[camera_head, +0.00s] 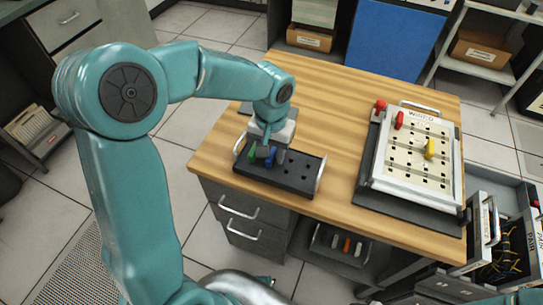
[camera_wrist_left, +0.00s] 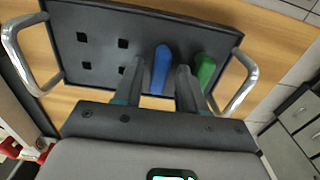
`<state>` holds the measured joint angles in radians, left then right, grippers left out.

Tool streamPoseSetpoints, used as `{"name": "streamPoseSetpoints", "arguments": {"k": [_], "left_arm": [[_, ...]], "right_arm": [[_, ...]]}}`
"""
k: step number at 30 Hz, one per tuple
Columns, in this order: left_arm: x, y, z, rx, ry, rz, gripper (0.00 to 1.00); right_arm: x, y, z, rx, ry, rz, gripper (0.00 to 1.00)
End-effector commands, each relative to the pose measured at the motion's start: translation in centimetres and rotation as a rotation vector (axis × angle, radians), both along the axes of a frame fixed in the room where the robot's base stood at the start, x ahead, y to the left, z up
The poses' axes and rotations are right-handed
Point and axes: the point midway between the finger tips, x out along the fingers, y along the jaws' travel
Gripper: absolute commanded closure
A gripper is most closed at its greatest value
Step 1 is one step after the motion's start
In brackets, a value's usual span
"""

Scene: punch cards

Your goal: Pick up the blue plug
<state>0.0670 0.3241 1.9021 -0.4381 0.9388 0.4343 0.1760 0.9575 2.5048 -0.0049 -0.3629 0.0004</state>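The blue plug (camera_head: 271,158) stands in a black block with handles (camera_head: 300,180) near the front-left edge of the wooden table. The blue plug also shows in the left wrist view (camera_wrist_left: 161,68). A green plug (camera_wrist_left: 205,70) stands beside it in the same block (camera_wrist_left: 95,20). My left gripper (camera_wrist_left: 160,78) reaches over the block, its two fingers apart, one on each side of the blue plug. Narrow gaps show between the plug and the fingers, so the gripper is open. In the head view, the left gripper (camera_head: 267,152) partly hides both plugs. My right gripper is not in view.
A white panel board (camera_head: 413,160) with holes stands on the right of the table, with red plugs (camera_head: 399,120) and a yellow plug (camera_head: 430,149). Bare wood lies between block and board. An open drawer (camera_head: 345,243) is below the table front.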

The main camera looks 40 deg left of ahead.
Motion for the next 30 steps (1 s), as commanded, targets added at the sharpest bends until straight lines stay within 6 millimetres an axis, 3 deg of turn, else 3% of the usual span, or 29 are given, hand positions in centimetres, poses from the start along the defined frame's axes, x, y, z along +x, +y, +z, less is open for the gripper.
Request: {"name": "streamPoseSetpoints", "arguments": {"k": [1, 3, 17, 23, 30], "left_arm": [[0.0, 0.0, 0.0, 0.0, 0.0, 0.0, 0.78], [0.0, 0.0, 0.0, 0.0, 0.0, 0.0, 1.0], [0.1, 0.0, 1.0, 0.0, -0.002, 0.0, 1.0], [0.1, 0.0, 4.6, 0.0, -0.006, 0.001, 1.0], [0.1, 0.0, 12.2, 0.0, -0.007, 0.0, 1.0]], "right_arm": [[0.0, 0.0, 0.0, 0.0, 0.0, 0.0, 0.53], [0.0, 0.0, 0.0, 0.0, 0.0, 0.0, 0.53], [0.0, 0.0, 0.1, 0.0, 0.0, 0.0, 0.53], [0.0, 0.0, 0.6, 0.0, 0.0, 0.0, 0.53], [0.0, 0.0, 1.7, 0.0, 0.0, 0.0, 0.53]]}}
